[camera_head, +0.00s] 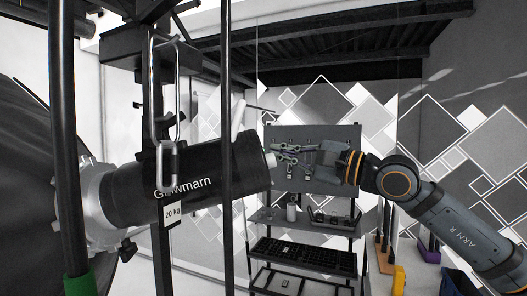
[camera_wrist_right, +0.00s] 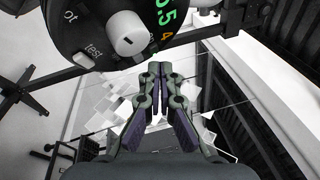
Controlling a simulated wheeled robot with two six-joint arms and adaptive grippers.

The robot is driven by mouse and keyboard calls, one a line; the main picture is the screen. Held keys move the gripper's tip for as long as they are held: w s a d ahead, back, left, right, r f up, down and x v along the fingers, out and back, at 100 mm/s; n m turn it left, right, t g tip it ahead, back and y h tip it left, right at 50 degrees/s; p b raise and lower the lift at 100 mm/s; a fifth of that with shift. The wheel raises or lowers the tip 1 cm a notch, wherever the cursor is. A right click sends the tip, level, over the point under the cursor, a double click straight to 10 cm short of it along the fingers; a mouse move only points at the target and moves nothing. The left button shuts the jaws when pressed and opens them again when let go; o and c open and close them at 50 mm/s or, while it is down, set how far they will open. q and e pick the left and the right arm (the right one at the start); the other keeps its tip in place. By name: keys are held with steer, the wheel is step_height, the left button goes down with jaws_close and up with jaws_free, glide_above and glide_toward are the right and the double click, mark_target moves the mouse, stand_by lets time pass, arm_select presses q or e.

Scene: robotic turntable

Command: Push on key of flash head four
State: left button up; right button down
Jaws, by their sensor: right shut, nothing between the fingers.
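A black cylindrical flash head (camera_head: 190,180) with the white name "Glowmarn" hangs left of centre in the head view. A "20 kg" tag (camera_head: 173,213) hangs by it. Its rear panel (camera_wrist_right: 85,35) shows at the top of the right wrist view, with a white knob (camera_wrist_right: 126,33), the word "test", partly cut-off lettering, green digits and an orange 4. My right gripper (camera_head: 278,150) is shut and empty by the rear end of the head. In the wrist view its fingertips (camera_wrist_right: 158,70) appear just below the knob; contact cannot be told. My left gripper is not in view.
Black vertical poles (camera_head: 228,120) cross the view in front of the flash head. A metal loop handle (camera_head: 150,100) hangs above it. A shelf rack (camera_head: 305,262) with a tool board (camera_head: 340,135) stands behind. A yellow object (camera_head: 399,280) is at the lower right.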

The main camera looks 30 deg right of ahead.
steer(key=shift+a, duration=0.1)
stand_by(0.4)
steer(key=shift+w+a+f+p, duration=0.15)
steer(key=shift+a+p, duration=0.2)
steer(key=shift+w+a+p, duration=0.1)
steer(key=shift+a+p, duration=0.15)
steer(key=shift+p, duration=0.15)
stand_by(0.4)
steer(key=shift+f, duration=0.1)
steer(key=shift+s+d+r+b, duration=0.25)
steer(key=shift+d+b, duration=0.35)
steer(key=shift+b, duration=0.05)
